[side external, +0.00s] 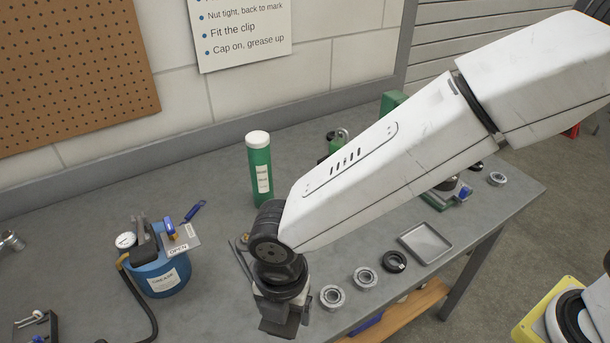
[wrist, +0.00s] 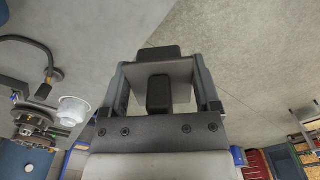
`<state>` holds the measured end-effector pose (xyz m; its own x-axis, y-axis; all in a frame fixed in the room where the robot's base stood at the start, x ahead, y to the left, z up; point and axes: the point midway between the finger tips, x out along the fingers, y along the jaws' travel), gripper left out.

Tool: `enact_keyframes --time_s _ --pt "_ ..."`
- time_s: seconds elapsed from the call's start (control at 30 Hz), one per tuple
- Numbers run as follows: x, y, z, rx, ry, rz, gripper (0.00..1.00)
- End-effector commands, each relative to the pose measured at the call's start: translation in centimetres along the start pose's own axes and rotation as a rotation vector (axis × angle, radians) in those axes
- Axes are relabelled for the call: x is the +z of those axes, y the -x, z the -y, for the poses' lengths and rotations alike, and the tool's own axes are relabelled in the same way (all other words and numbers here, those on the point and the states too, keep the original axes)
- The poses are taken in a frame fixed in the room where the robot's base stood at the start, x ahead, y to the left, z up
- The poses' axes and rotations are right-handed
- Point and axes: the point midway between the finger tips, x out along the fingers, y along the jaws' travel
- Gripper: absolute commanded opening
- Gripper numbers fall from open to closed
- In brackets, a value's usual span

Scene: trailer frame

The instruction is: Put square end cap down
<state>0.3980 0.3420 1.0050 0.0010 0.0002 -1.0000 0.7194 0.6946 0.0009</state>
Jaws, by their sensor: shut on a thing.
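My gripper (side external: 280,322) is low at the front edge of the grey bench, pointing down at the bottom of the side view. In the wrist view my gripper (wrist: 160,84) has its two fingers on either side of a flat, square-looking grey piece (wrist: 180,70) with dark parts. This appears to be the square end cap, and the gripper is shut on it. In the side view, I cannot clearly separate the cap from the dark fingers, and I cannot tell whether it touches anything below.
Two metal rings (side external: 332,297) (side external: 364,278), a black ring (side external: 394,261) and an empty grey tray (side external: 425,243) lie to the right. A blue grease pot (side external: 163,272) with a hose stands left. A green tube (side external: 259,168) stands behind. Bare bench (side external: 215,215) lies between pot and tube.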

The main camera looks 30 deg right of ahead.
Motion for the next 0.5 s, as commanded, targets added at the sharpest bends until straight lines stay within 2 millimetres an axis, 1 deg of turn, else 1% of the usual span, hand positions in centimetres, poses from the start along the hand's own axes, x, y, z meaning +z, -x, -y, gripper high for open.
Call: enact_keyframes --time_s 0.03,0.13,0.37,0.5 --pt "-0.54 0.01 -0.02 0.0 0.009 0.0 0.17" --pt "-1.04 0.02 -0.02 0.0 0.017 0.0 0.17" --pt "-1.1 -0.07 -0.19 0.0 0.018 0.0 0.17" --pt "-1.05 -0.42 -0.98 0.0 0.017 0.0 0.17"
